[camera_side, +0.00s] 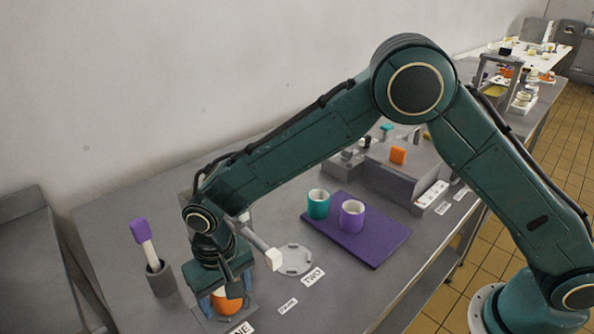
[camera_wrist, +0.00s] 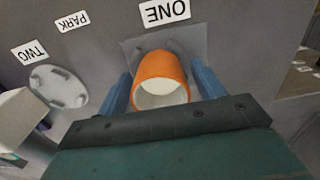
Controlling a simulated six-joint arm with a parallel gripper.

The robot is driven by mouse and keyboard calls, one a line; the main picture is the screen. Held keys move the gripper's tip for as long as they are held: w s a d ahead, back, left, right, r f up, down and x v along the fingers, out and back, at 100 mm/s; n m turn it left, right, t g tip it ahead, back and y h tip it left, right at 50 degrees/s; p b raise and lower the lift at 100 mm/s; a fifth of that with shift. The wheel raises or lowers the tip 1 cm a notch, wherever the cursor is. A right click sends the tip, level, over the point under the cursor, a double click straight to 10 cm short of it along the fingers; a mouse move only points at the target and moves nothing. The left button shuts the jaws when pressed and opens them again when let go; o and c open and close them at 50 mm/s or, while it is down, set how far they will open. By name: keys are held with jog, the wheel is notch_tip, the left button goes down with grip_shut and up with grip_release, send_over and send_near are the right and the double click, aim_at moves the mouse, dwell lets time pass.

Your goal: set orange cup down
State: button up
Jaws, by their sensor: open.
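The orange cup (camera_side: 228,303) stands on a grey square plate beside the label ONE at the front left of the table. In the wrist view the orange cup (camera_wrist: 161,82) shows its pale inside, with its mouth toward the camera. My gripper (camera_side: 226,296) is low over the cup, its blue fingers on either side of it. In the wrist view my gripper (camera_wrist: 161,92) is open, with a gap between each finger and the cup. The square plate (camera_wrist: 196,47) lies under the cup. In the side view the gripper and arm hide part of the cup.
A round grey plate (camera_side: 294,260) lies by label TWO (camera_side: 313,276). A purple mat (camera_side: 373,250) holds a teal cup (camera_side: 318,204) and a purple cup (camera_side: 351,216). A holder with a purple-headed tool (camera_side: 160,278) stands left of my gripper. The label PARK (camera_side: 288,306) lies near the front edge.

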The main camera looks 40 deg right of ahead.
notch_tip(320, 180, up, 12)
jog(key=shift+r, duration=0.15)
dwell(0.6)
jog(key=shift+d+r, duration=0.1)
dwell(0.4)
jog(key=s+d+r+t, duration=0.1)
jog(key=s+d+r, duration=0.2)
jog(key=d+r, duration=0.45)
jog(key=s+d+r+t, duration=0.1)
jog(key=s+d+r, duration=0.35)
jog(key=d, duration=0.65)
jog(key=s+d+t, duration=0.3)
jog(key=s+d, duration=0.9)
jog(key=s, duration=0.4)
jog(key=shift+d+t, duration=0.25)
jog(key=shift+t, duration=0.05)
